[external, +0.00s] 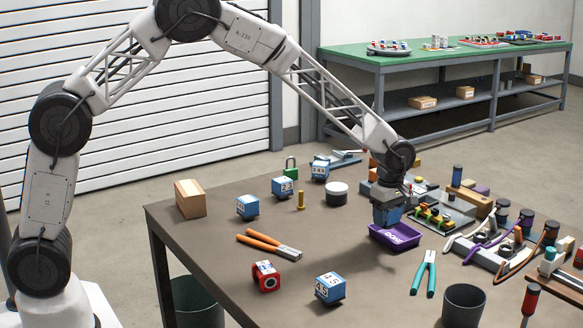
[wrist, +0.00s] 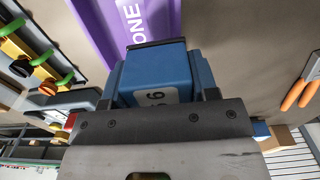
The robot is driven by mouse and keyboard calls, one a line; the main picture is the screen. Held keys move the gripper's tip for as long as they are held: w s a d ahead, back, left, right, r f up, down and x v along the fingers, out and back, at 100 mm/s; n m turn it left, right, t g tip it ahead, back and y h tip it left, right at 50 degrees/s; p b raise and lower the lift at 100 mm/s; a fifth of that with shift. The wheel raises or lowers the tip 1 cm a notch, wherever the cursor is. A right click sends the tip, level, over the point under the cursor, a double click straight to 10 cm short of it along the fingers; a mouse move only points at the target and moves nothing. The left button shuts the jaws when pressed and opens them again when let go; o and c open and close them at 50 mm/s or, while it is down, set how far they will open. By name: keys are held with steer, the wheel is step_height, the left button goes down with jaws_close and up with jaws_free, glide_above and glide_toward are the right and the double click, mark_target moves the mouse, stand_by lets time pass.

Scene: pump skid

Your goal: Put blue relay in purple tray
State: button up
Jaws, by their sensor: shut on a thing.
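My gripper (external: 387,212) is shut on a blue relay. The relay (wrist: 158,78) shows in the wrist view as a blue block with a white label between the jaws; in the external view, the gripper largely hides it. The purple tray (external: 396,238) sits on the table, right beside and below the gripper in the external view, with white lettering on it. The tray also shows in the wrist view (wrist: 108,32), just past the relay's top end. I cannot tell whether the relay is over the tray's rim or beside it.
Several blue cube-shaped relays, one of them (external: 330,287) in front, stand on the brown table. A pump fixture with cables (external: 490,245) is at the right.

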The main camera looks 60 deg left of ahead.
mark_target(394, 238)
steer(key=shift+w+d+f, duration=0.1)
steer(key=shift+w+d, duration=0.1)
steer(key=shift+w, duration=0.5)
steer(key=shift+w+d, duration=0.15)
steer(key=shift+w, duration=0.5)
steer(key=shift+f, duration=1.75)
steer(key=shift+f, duration=0.2)
steer(key=o, duration=0.7)
steer(key=shift+r, duration=0.1)
step_height(394, 238, up, 12)
steer(key=shift+r, duration=0.1)
